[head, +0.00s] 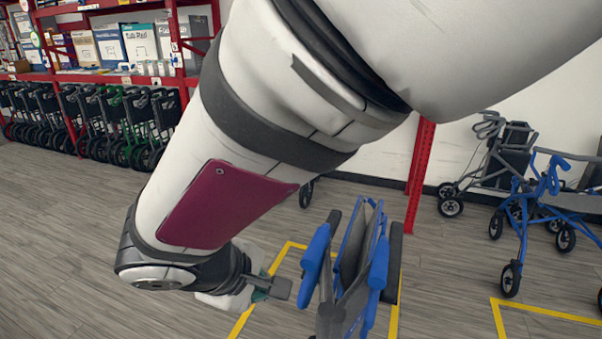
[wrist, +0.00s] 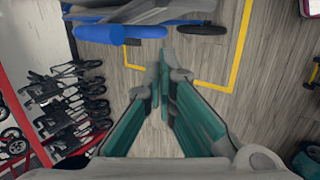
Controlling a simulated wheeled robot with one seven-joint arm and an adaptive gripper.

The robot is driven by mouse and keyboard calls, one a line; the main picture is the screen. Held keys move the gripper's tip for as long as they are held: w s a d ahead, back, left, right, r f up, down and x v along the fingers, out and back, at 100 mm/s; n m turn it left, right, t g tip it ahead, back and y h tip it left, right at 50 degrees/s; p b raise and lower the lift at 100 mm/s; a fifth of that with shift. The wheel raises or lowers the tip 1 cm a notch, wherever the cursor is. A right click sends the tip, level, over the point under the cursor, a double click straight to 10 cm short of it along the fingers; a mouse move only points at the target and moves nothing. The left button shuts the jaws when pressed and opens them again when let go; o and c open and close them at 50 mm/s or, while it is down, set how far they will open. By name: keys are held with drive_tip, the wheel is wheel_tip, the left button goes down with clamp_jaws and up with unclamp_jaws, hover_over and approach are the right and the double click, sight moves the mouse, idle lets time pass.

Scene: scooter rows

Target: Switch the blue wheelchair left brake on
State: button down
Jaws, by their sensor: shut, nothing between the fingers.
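The blue wheelchair (head: 350,262) stands folded narrow inside a yellow floor outline at the lower middle of the head view. It has blue armrests and dark wheels. In the wrist view, part of the blue wheelchair (wrist: 125,31) shows along the top edge. I cannot make out the left brake lever in either view. My gripper (head: 284,288) is just left of the wheelchair in the head view, partly hidden by my arm. In the wrist view, my gripper (wrist: 161,78) has its teal fingers closed together with nothing between them, apart from the wheelchair.
Yellow tape (head: 262,285) marks the floor. Folded rollators (head: 115,125) line up under a red shelf (head: 85,78) at the left. A blue rollator (head: 530,200) and a grey one (head: 490,160) stand at the right. A red post (head: 419,175) stands behind the wheelchair. Open floor (head: 60,240) lies at left.

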sight(299, 300)
drive_tip(key=b+x, duration=0.2)
drive_tip(key=x, duration=1.2)
drive_tip(key=shift+w, duration=0.1)
